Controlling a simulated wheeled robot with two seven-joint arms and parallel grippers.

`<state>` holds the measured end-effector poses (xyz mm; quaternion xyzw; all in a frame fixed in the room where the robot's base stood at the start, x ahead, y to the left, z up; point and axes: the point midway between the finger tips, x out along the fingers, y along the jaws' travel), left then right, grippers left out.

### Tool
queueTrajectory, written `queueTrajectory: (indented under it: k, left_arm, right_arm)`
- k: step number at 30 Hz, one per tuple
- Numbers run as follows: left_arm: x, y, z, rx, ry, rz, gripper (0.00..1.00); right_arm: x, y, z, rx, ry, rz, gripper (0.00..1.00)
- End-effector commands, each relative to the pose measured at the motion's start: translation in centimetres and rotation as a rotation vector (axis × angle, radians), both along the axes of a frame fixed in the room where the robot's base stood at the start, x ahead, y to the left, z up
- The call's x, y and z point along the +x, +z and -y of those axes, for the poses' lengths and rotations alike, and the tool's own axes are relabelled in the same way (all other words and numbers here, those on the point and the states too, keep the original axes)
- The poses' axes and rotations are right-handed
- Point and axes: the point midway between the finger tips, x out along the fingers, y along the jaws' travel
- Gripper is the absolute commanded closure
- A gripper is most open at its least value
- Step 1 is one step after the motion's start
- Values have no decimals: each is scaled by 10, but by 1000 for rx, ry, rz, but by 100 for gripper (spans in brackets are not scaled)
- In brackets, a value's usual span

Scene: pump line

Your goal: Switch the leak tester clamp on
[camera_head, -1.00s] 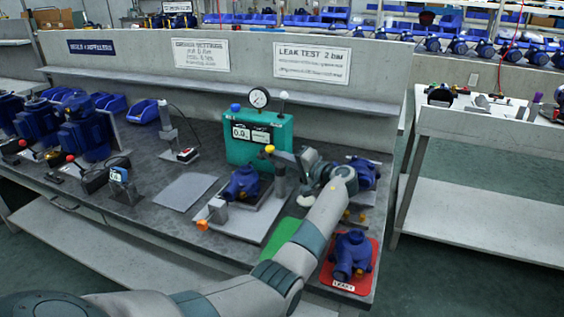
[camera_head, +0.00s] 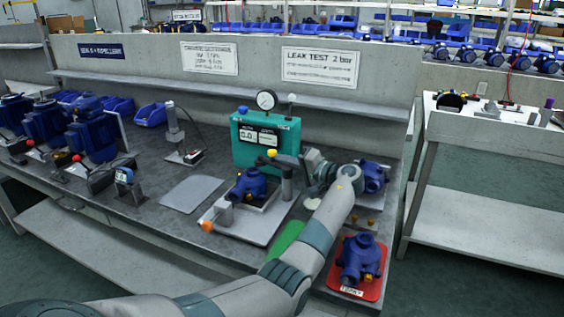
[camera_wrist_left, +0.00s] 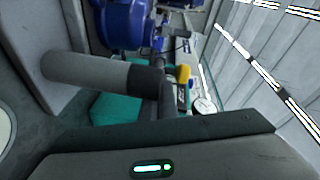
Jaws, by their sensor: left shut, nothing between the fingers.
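The leak tester (camera_head: 250,150) is a teal box with a display and a round gauge (camera_head: 267,100) on top. In front, a blue pump (camera_head: 250,184) sits on a light fixture plate (camera_head: 265,229). A grey post (camera_head: 287,186) stands at the pump's right, with a yellow knob (camera_head: 271,153) near its top. In the wrist view, a grey post (camera_wrist_left: 85,70) with a dark end and a yellow knob (camera_wrist_left: 183,74) show close up. My left gripper (camera_head: 288,160) is shut and empty beside the knob and post top; contact is unclear. My right gripper is out of view.
A red mat (camera_head: 339,286) with a blue pump (camera_head: 358,258) lies at the front right. Another blue pump (camera_head: 373,178) stands behind my left wrist. An orange knob (camera_head: 207,226) is at the plate's front left. A grey mat (camera_head: 191,194) lies bare to the left.

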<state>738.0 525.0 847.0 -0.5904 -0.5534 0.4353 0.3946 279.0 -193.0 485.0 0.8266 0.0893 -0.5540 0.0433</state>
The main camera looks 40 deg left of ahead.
Motion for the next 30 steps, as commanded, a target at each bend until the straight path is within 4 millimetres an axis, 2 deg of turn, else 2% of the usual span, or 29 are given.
queueTrajectory:
  k: [20,30]
  left_arm:
    - [-8,-2,-4,-2,3,-3,100]
    - [-9,-4,-4,-3,6,-6,100]
  right_arm:
    - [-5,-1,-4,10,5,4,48]
    - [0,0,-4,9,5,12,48]
